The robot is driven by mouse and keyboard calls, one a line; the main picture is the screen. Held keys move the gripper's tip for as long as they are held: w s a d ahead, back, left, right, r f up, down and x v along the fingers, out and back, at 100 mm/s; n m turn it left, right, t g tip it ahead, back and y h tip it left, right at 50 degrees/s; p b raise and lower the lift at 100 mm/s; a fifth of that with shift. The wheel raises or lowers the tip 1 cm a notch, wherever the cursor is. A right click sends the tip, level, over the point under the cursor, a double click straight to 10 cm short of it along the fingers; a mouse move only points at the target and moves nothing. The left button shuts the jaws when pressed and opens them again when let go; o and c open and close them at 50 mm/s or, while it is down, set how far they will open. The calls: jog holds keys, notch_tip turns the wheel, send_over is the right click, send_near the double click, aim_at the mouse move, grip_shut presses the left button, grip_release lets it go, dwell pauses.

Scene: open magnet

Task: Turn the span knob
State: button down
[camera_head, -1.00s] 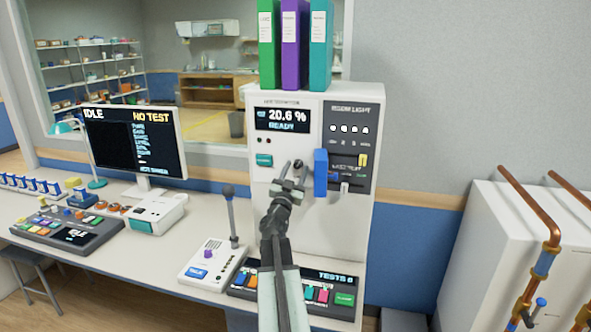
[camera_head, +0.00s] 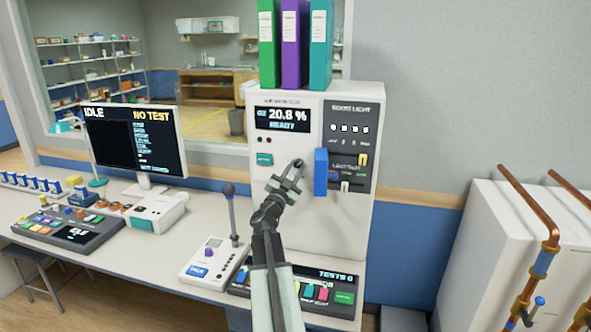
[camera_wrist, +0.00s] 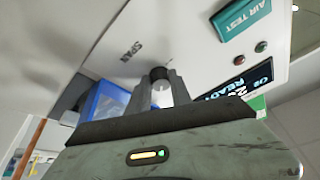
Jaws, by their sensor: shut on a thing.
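The white monitor unit (camera_head: 330,222) stands at the back of the desk, and its display (camera_head: 283,120) reads 20.8 % and READY. My gripper (camera_head: 291,172) is at its front panel, right of the green button. In the wrist view, my gripper's fingers (camera_wrist: 158,90) are shut on the dark span knob (camera_wrist: 159,74), just below the word SPAN. The fingers hide most of the knob. In the head view the knob's dark end (camera_head: 299,163) shows at the fingertips.
A blue box-like part (camera_head: 320,172) sticks out of the panel just right of my gripper. Several binders (camera_head: 295,45) stand on top of the unit. A grey joystick (camera_head: 230,210) rises from a small console at the left of my arm.

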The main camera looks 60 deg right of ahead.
jog(key=m, duration=0.1)
jog(key=m+g+p, duration=0.1)
jog(key=m, duration=0.1)
jog(key=m+g+p, duration=0.1)
jog(key=m, duration=0.1)
jog(key=shift+w+r+y, duration=0.2)
jog(key=shift+r+y, duration=0.05)
jog(key=shift+y, duration=0.05)
jog(key=shift+m+g+p, duration=0.35)
jog(key=shift+m+g, duration=0.15)
jog(key=shift+m, duration=0.5)
jog(key=shift+y, duration=0.3)
jog(key=c, duration=1.2)
grip_release()
jog(key=shift+o, duration=0.2)
jog(key=b+v, duration=0.1)
jog(key=v, duration=0.7)
jog(key=shift+b, duration=0.4)
